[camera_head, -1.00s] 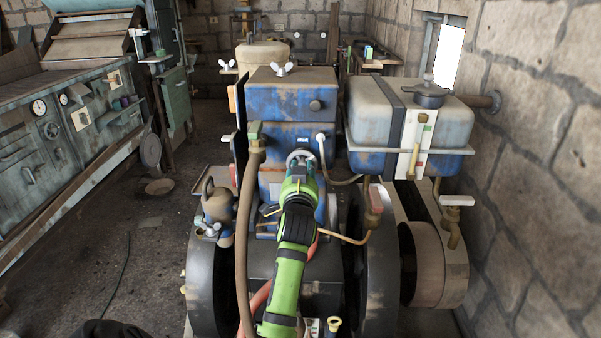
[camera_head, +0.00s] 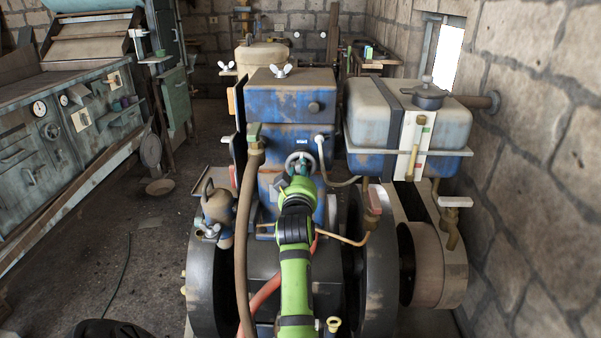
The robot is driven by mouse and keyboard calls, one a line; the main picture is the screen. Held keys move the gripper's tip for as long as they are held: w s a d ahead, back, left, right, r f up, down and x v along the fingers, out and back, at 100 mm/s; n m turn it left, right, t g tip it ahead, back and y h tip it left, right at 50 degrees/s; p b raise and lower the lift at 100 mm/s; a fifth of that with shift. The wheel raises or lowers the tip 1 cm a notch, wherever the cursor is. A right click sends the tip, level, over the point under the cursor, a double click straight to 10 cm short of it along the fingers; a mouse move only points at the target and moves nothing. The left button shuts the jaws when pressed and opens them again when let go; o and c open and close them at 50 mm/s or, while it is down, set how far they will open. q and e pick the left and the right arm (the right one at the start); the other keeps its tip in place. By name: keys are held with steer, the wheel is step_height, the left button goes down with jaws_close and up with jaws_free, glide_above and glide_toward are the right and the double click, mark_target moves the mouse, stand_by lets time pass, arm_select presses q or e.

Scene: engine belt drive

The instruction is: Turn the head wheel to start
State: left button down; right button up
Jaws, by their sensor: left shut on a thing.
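The head wheel is a small grey-white round handwheel (camera_head: 300,161) on the front of the blue engine block (camera_head: 283,98). My left gripper (camera_head: 301,172) is at the wheel, shut on it; its fingers are small and partly hidden behind my green wrist. My green and black left arm reaches up to it from the bottom of the picture. The lower part of the wheel is hidden by the gripper. My right gripper is not in view.
A brown hose (camera_head: 245,235) hangs just left of my arm. Dark flywheels (camera_head: 209,285) flank it low down. A grey and blue tank (camera_head: 371,112) stands to the right, near the stone wall (camera_head: 540,170). A control bench (camera_head: 60,135) lines the left; the floor between is mostly open.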

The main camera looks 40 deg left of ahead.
arm_select(q)
steer(key=shift+r+n, duration=0.3)
steer(key=shift+r, duration=0.35)
steer(key=shift+a, duration=0.1)
steer(key=c, duration=1.1)
jaws_free()
steer(key=shift+o, duration=0.8)
steer(key=shift+f, duration=0.1)
step_height(320, 180, up, 10)
steer(key=shift+f, duration=0.15)
